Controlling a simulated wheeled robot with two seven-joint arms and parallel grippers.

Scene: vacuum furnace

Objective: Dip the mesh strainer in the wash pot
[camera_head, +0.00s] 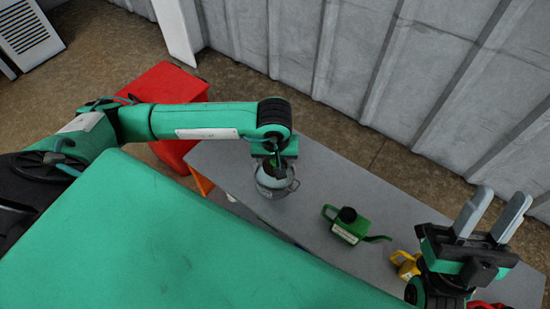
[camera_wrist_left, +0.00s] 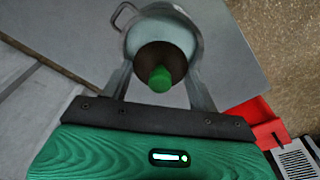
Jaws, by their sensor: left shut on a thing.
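The wash pot (camera_head: 272,191) is a grey metal pot with side handles on the grey table. In the left wrist view the pot (camera_wrist_left: 195,22) shows pale blue liquid inside. My left gripper (camera_wrist_left: 160,88) points down over the pot and is shut on the green handle of the mesh strainer (camera_wrist_left: 158,60). The strainer's dark round part lies within the pot's outline, but I cannot tell how deep it is. In the head view my left arm hides most of the strainer. My right gripper (camera_head: 492,213) is open and empty at the right.
A green can (camera_head: 348,228) with a black cap and spout stands right of the pot on the grey table (camera_head: 330,185). A yellow container (camera_head: 406,264) is partly hidden by my right gripper. A red box (camera_head: 165,85) stands beyond my left arm. A ribbed wall runs behind.

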